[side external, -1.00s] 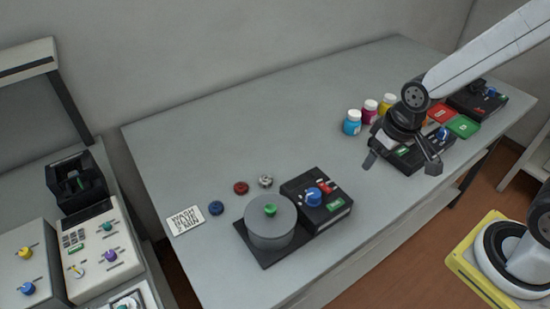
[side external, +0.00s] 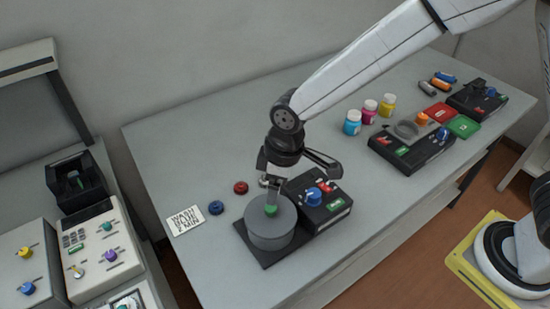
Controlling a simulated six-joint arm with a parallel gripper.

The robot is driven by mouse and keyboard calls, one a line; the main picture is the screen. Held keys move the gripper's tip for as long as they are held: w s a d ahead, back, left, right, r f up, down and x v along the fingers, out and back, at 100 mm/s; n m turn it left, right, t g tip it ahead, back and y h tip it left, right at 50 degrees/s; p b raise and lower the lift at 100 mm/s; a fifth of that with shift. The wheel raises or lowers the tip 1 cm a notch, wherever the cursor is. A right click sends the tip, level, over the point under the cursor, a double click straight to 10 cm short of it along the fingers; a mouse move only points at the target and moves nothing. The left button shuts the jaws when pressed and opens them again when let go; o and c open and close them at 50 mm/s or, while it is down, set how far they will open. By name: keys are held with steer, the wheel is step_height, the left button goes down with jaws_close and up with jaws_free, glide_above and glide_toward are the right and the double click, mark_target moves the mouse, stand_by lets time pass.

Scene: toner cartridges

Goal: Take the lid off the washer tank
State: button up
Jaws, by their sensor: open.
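The washer tank (side external: 268,238) is a grey round drum on a black base at the near middle of the table. My gripper (side external: 295,175) is open and empty. It hangs above and just behind the lid, pointing down. In this view one finger reaches near the knob; whether it touches cannot be told.
The washer's black control box (side external: 318,205) with a blue knob stands right of the tank. Blue (side external: 216,208) and red (side external: 241,188) caps and a printed card (side external: 186,219) lie to the left. Small bottles (side external: 352,123) and another black device (side external: 412,155) stand further right.

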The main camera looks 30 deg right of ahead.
mark_target(270, 208)
steer(key=shift+w+a+f, duration=0.1)
steer(key=shift+w+f, duration=0.05)
steer(key=shift+f, duration=1.1)
steer(key=shift+f, duration=0.15)
steer(key=shift+w+a+f, duration=0.1)
steer(key=shift+f, duration=1.15)
steer(key=shift+w+a+f, duration=0.1)
steer(key=shift+f, duration=1.1)
jaws_close()
